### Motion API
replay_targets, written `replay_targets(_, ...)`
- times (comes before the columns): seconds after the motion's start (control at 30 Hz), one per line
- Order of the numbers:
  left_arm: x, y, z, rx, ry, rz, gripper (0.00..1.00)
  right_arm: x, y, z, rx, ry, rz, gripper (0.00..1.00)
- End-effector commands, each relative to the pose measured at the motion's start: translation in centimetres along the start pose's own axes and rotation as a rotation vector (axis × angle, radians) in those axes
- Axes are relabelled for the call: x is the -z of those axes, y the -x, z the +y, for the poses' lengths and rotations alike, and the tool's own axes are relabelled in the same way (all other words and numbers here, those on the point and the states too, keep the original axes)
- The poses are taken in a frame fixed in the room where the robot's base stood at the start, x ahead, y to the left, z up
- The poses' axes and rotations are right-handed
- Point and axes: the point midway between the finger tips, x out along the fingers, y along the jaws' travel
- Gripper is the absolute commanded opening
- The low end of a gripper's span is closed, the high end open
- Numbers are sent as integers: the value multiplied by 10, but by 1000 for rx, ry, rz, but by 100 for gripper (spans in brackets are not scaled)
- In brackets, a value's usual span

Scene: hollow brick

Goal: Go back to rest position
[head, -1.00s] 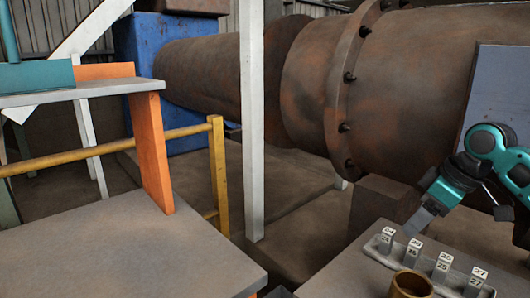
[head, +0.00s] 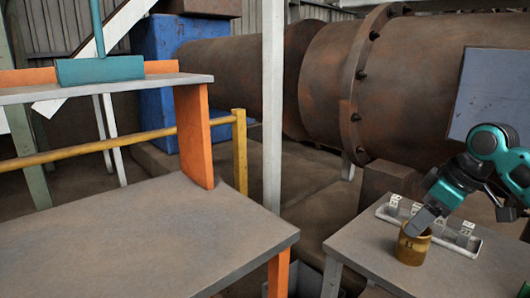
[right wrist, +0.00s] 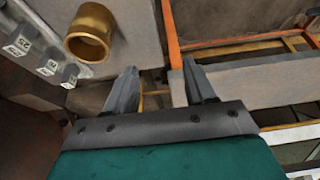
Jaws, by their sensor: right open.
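My right gripper (head: 418,224) is at the right of the head view, above the right-hand grey table (head: 360,238). It overlaps the top edge of a brass-coloured hollow cylinder (head: 412,250) in that view. In the right wrist view the open fingers (right wrist: 160,70) have nothing between them. The cylinder (right wrist: 90,48) stands apart from them, up and to the left. My left gripper is in neither view.
A grey rack (head: 462,242) with several numbered blocks lies behind the cylinder. A large grey table (head: 140,240) with an orange-sided shelf (head: 193,135) is at left. A white post (head: 272,120) and a big rusty pipe (head: 420,85) stand behind. A gap separates the two tables.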

Motion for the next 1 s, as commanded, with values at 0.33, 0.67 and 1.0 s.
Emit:
replay_targets(0.33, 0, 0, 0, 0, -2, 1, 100, -2, -103, -32, -25, -28, 84, 55)
replay_targets(0.67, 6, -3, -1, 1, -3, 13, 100, -35, -222, -107, -73, -130, 275, 55)
replay_targets(1.0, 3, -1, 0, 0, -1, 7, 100, -110, -275, -191, -185, -302, 466, 55)
